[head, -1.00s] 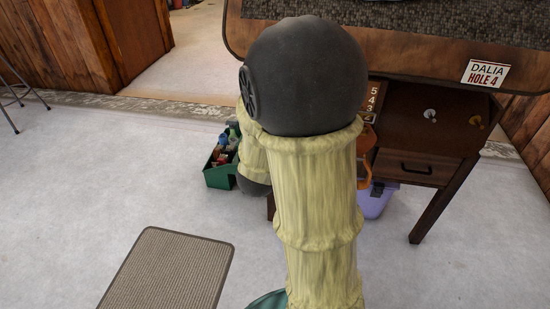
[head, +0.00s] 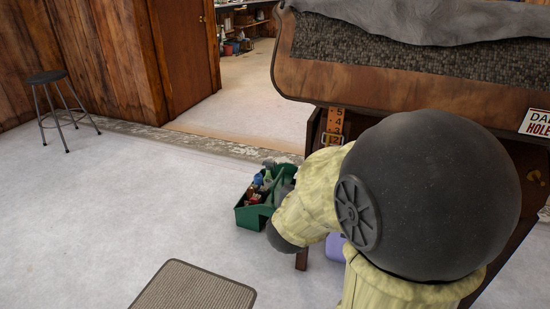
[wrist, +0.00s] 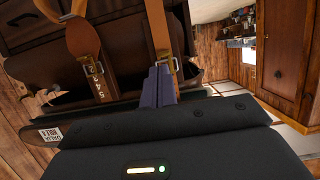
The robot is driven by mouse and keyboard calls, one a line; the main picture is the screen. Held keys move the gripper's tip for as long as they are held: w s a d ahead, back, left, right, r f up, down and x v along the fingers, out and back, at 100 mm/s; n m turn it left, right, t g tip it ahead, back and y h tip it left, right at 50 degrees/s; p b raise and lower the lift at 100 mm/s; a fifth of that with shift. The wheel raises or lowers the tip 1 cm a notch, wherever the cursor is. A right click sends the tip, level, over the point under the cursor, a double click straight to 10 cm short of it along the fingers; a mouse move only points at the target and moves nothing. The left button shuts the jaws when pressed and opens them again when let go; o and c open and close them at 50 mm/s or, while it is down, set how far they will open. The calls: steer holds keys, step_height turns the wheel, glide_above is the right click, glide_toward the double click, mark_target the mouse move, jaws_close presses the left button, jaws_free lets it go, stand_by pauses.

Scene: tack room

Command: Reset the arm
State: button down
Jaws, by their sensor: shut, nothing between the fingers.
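My arm, in a pale yellow quilted cover with a big dark grey joint, fills the right and lower middle of the head view. It bends left and down, and its far end is hidden there. In the wrist view my gripper (wrist: 162,86) shows as two blue-grey fingers pressed together, shut and empty, beyond its dark body with a lit indicator. Behind the fingers hang brown leather straps with buckles, one marked with numbers (wrist: 97,82). I cannot tell whether the fingers touch a strap.
A dark wooden rack (head: 400,90) with a pad on top stands close behind my arm. A green caddy (head: 253,216) with bottles and a lilac bucket (head: 335,247) are on the floor near it. A stool (head: 47,78) stands far left. A mat (head: 190,290) lies in front; the left floor is clear.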

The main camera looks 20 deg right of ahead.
steer(key=a+f+n+g+y+p, duration=0.1)
steer(key=a+f+n+g+y, duration=0.1)
steer(key=a+f+n+y, duration=0.55)
steer(key=s+a+f+g+y+p, duration=0.25)
steer(key=s+a+g, duration=0.35)
steer(key=s, duration=0.4)
step_height(320, 180, up, 38)
steer(key=p, duration=3.7)
steer(key=shift+f+n+h, duration=0.2)
steer(key=shift+n+h, duration=0.1)
steer(key=shift+n, duration=0.05)
